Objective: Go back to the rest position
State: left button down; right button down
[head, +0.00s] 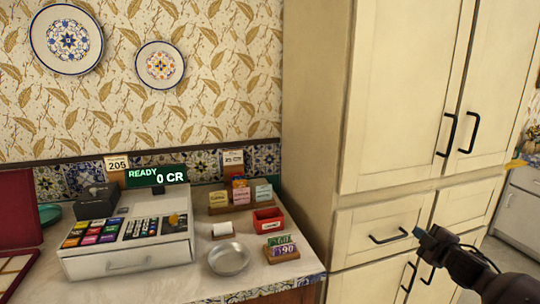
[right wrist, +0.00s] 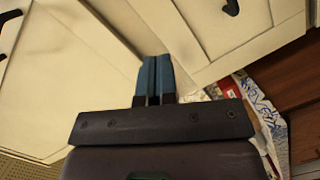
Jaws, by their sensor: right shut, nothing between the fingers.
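My right gripper (head: 422,236) is at the lower right of the head view, in front of the cream cabinet (head: 395,120). Its blue-tipped fingers (right wrist: 155,76) lie together in the right wrist view, with nothing between them. It is apart from the counter and touches nothing that I can see. My left gripper is not in the head view.
A cash register (head: 125,240) reading "READY 0 CR" stands on the counter. Beside it are a metal dish (head: 229,258), a red box (head: 268,220) and small card holders (head: 281,248). Cabinet handles (head: 388,236) stick out near my right gripper. Open floor (head: 505,255) shows at the far right.

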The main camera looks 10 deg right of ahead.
jog(key=s+a+f+m+g+y, duration=0.1)
jog(key=s+a+f+m+g, duration=0.3)
jog(key=s+a+f, duration=1.1)
jog(key=s+a+f+m, duration=0.1)
jog(key=s+a+m, duration=0.1)
jog(key=s, duration=0.5)
jog(key=s+a+f+m+g+p, duration=0.1)
jog(key=s+a+f+m, duration=0.1)
jog(key=s+a, duration=0.3)
jog(key=s+a+f+m, duration=0.1)
jog(key=s+a+m, duration=0.2)
jog(key=s, duration=0.6)
jog(key=shift+s+a+f+g+h+p, duration=0.2)
jog(key=shift+s+f+g+h+p, duration=0.1)
jog(key=shift+s+f+h+p, duration=0.1)
